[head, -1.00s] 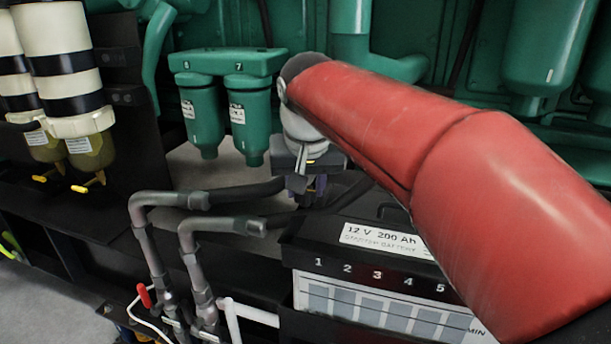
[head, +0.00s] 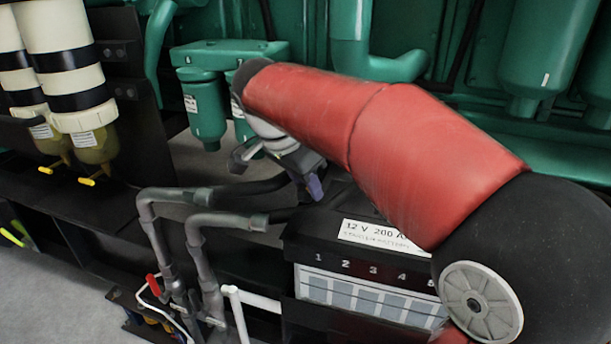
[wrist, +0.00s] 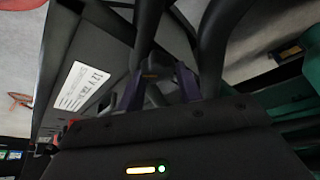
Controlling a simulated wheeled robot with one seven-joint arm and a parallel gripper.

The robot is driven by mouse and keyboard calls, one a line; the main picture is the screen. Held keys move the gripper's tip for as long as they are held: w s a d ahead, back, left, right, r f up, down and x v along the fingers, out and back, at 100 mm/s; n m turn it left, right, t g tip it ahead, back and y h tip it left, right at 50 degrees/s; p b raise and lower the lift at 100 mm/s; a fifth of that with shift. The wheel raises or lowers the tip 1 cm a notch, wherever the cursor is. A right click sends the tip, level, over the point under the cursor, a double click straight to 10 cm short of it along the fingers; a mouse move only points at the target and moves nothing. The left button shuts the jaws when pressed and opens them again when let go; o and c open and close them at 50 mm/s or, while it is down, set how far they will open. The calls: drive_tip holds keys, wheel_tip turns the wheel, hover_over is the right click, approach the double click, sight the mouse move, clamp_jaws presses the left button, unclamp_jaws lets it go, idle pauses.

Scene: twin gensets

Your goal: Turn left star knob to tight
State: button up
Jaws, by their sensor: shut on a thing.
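My gripper (head: 314,188) points down behind the back left corner of the battery, below the green canisters. In the wrist view its two purple fingers (wrist: 160,84) are closed on a small dark thing (wrist: 156,76). It seems to be the left star knob, but it is too dark to make out its lobes or how far it is turned. In the head view my gripper and arm hide the knob.
The black-topped battery (head: 366,288) stands right of my gripper. Grey pipes (head: 205,222) rise close on its left. Green canisters (head: 204,105) hang behind my wrist. Cream filters with yellow taps (head: 75,100) stand at the left.

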drive_tip(key=m+p, duration=0.1)
drive_tip(key=m, duration=0.1)
drive_tip(key=m+g, duration=0.1)
drive_tip(key=m, duration=0.1)
drive_tip(key=shift+a+g+h+p, duration=0.1)
drive_tip(key=shift+g+h+p, duration=0.2)
drive_tip(key=shift+h+p, duration=0.1)
drive_tip(key=shift+m+g+p, duration=0.55)
drive_tip(key=shift+m+g, duration=0.05)
drive_tip(key=shift+m, duration=1.3)
drive_tip(key=o, duration=1)
drive_tip(key=p+v, duration=0.1)
drive_tip(key=v, duration=0.6)
drive_tip(key=shift+w+r, duration=0.15)
drive_tip(key=shift+r, duration=0.2)
drive_tip(key=shift+a, duration=0.15)
